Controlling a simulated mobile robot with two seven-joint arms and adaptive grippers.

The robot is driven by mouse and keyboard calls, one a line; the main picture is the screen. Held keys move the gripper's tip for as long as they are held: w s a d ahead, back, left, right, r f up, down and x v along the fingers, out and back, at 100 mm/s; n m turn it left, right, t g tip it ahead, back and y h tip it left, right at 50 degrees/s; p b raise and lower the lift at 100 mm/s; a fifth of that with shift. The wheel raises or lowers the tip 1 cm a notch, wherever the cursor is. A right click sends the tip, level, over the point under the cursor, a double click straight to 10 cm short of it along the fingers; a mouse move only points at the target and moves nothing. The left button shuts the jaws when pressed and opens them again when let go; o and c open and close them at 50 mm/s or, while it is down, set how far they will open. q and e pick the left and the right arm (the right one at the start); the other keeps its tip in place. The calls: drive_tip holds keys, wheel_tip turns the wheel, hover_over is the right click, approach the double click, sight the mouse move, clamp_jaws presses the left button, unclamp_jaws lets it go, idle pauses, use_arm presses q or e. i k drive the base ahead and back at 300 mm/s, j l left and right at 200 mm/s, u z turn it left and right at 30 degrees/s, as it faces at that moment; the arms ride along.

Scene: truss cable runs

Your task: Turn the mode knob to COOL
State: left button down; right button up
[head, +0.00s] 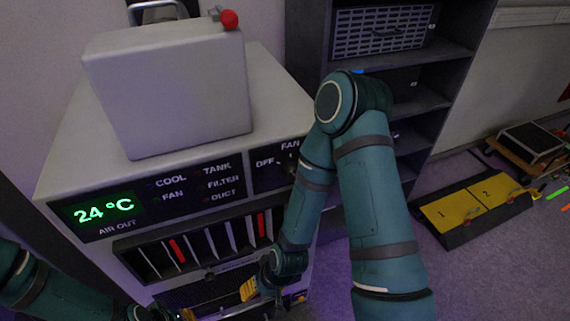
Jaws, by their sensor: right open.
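The cooler unit (75,185) is a pale box with a lit green readout of 24 °C (103,210). Its knob panel (262,172) at the front right shows the labels OFF and FAN. The mode knob is mostly hidden behind my right forearm, so I cannot read its setting. A separate lamp panel (200,185) has the words COOL, FAN, TANK, FILTER and DUCT. My right gripper (262,286) is open, low in front of the unit and below the knob panel. My left gripper is only partly seen at the bottom edge; its jaws cannot be made out.
A raised grey box (180,90) with a red ball (229,19) tops the unit. Slots with red strips (177,251) lie below the panels. A dark shelf (425,103) stands behind my right arm. A yellow two-part case (470,207) lies on the floor at right.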

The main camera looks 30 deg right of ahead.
sight(289, 170)
drive_tip(key=l+z, duration=0.15)
drive_tip(key=z, duration=0.2)
drive_tip(key=k+l+z, duration=0.1)
drive_tip(key=z, duration=0.2)
drive_tip(key=l, duration=0.1)
